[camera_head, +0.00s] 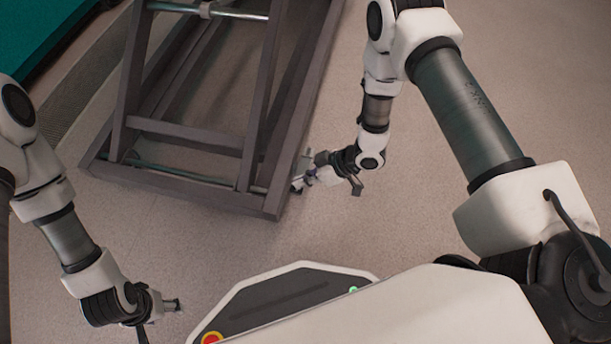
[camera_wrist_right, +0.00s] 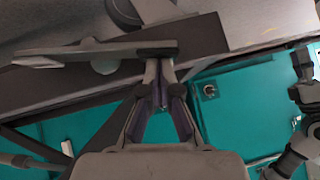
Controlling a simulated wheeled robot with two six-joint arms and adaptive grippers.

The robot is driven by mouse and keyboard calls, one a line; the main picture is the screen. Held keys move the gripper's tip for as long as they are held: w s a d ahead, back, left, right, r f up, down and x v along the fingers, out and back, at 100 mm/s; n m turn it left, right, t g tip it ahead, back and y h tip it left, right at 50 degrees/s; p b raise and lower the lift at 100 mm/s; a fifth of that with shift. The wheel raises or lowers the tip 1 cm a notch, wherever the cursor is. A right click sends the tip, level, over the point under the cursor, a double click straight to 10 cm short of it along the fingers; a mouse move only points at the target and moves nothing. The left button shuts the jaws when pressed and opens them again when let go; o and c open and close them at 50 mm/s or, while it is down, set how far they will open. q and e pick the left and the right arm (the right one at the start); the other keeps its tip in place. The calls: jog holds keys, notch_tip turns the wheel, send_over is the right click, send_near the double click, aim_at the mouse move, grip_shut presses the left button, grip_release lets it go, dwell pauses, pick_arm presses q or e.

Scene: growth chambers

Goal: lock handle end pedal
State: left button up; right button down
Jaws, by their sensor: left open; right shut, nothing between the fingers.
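A dark grey frame (camera_head: 225,199) of beams with metal rods stands on the floor at the upper left of the head view. A small light metal pedal part (camera_head: 297,184) sits at its lower right corner. In the right wrist view, a grey flat lever (camera_wrist_right: 85,50) with a dark end crosses just beyond the fingertips. My right gripper (camera_head: 311,177) is shut and empty at that corner. In the wrist view, its fingertips (camera_wrist_right: 160,68) are close to the lever's dark end; contact cannot be told. My left gripper (camera_head: 174,305) is open and away from the frame.
A teal surface (camera_head: 35,35) lies at the upper left of the head view. Teal surfaces also show behind the fingers in the wrist view (camera_wrist_right: 245,105). My base fills the bottom of the head view. The floor (camera_head: 270,240) between base and frame is clear.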

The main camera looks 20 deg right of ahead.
aim_at(301, 193)
dwell(0.4)
jog(key=shift+s+a+f+n+t+h+p, duration=0.2)
jog(key=shift+s+n+t+h+p, duration=0.15)
jog(key=shift+p, duration=0.4)
jog(key=shift+s+a+f+n+t+p, duration=0.1)
jog(key=shift+s+f+n+t+p, duration=0.15)
jog(key=shift+f+t+p, duration=0.25)
jog(key=shift+f+h, duration=0.15)
jog(key=shift+h, duration=0.1)
jog(key=shift+s+a+f+p, duration=0.1)
jog(key=shift+f+p, duration=0.15)
jog(key=shift+f, duration=0.2)
jog(key=shift+s+a+f+p, duration=0.1)
jog(key=shift+f+p, duration=0.1)
jog(key=shift+f, duration=0.3)
